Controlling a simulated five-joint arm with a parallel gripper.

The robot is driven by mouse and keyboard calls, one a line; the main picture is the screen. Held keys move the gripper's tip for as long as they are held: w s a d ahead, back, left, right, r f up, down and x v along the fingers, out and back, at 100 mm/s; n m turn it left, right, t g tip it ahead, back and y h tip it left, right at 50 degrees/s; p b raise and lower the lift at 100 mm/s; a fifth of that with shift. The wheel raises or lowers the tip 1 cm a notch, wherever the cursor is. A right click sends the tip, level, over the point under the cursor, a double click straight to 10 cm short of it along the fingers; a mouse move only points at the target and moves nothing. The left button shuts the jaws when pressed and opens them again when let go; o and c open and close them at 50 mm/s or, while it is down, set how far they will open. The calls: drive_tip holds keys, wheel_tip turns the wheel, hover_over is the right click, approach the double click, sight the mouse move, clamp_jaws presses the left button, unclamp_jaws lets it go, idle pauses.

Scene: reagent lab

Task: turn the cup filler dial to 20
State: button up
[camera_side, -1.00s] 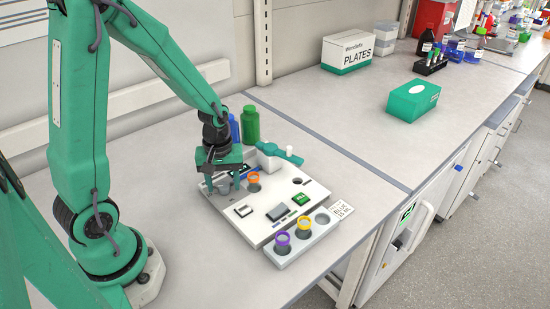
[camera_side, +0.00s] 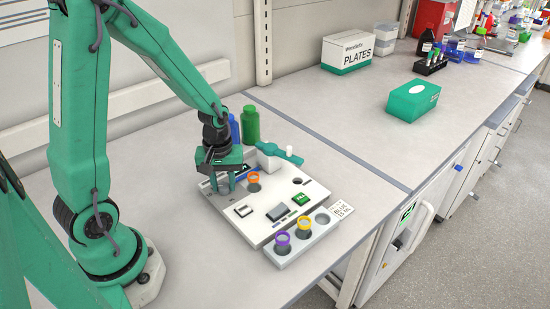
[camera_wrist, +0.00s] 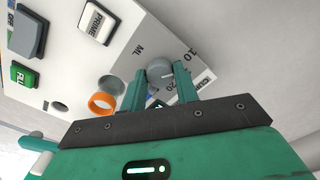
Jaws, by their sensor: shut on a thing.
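The cup filler (camera_side: 259,203) is a white panel device on the bench, below my gripper. Its grey round dial (camera_wrist: 159,72) shows in the wrist view, with a pale pointer line facing right. Printed marks "ML", "10" and "20" lie around the dial; the pointer lies between 10 and 20. My gripper (camera_wrist: 162,82) is shut on the dial, one finger on each side; the gripper is also at the device's left part in the side view (camera_side: 222,188). An orange-rimmed cup (camera_wrist: 102,104) sits beside the dial.
A rack (camera_side: 291,251) with purple- and yellow-rimmed cups stands at the device's front. Blue and green bottles (camera_side: 251,124) stand behind it. PRIME (camera_wrist: 98,20) and RUN (camera_wrist: 24,75) buttons are on the panel. A green tissue box (camera_side: 413,99) is farther right.

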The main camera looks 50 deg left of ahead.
sight(224, 186)
drive_tip(key=m, duration=1.1)
drive_tip(key=shift+m, duration=1.9)
drive_tip(key=o, duration=1)
drive_tip(key=shift+c, duration=0.2)
drive_tip(key=shift+r, duration=0.2)
drive_tip(key=shift+r, duration=3.75)
